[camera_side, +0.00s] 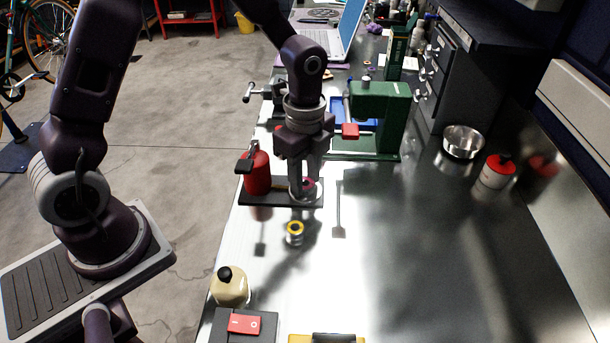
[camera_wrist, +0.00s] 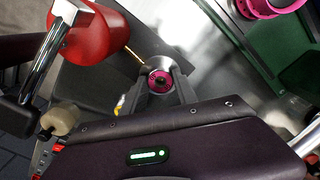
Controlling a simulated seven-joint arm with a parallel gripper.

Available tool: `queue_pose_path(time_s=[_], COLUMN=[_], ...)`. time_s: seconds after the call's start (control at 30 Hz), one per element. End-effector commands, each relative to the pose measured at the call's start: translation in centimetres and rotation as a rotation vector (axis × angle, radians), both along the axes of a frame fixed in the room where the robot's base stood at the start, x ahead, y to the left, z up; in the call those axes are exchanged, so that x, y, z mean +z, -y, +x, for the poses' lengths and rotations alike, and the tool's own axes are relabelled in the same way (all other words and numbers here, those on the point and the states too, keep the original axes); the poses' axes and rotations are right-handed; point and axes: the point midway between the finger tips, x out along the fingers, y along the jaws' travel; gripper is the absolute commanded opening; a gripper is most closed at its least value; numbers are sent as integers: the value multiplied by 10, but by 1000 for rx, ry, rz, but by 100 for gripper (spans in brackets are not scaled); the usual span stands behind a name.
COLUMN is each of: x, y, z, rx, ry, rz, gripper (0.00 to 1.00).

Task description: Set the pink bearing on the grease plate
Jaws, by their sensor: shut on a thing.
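The pink bearing (camera_wrist: 160,82) is between the fingers of my gripper (camera_wrist: 160,92) in the wrist view. A little of its pink (camera_side: 309,184) shows beside the fingers in the side view. My gripper (camera_side: 306,190) points down and is shut on it.
A red can (camera_side: 257,172) stands on the dark slab (camera_side: 262,197) left of my gripper. A yellow-rimmed ring (camera_side: 295,231) is in front, with a cream bottle (camera_side: 230,287) nearer. The bench's right-hand middle (camera_side: 430,240) is clear.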

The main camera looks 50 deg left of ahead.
Motion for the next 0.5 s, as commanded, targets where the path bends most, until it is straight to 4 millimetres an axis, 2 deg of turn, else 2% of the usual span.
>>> queue_pose_path(time_s=[0.17, 0.2, 0.3, 0.5], x=[-2, -2, -2, -2], y=[0, 0, 0, 0], z=[0, 0, 0, 0], rx=[0, 0, 0, 0], ry=[-1, 0, 0, 0], rz=[0, 0, 0, 0], gripper=[0, 41, 57, 57])
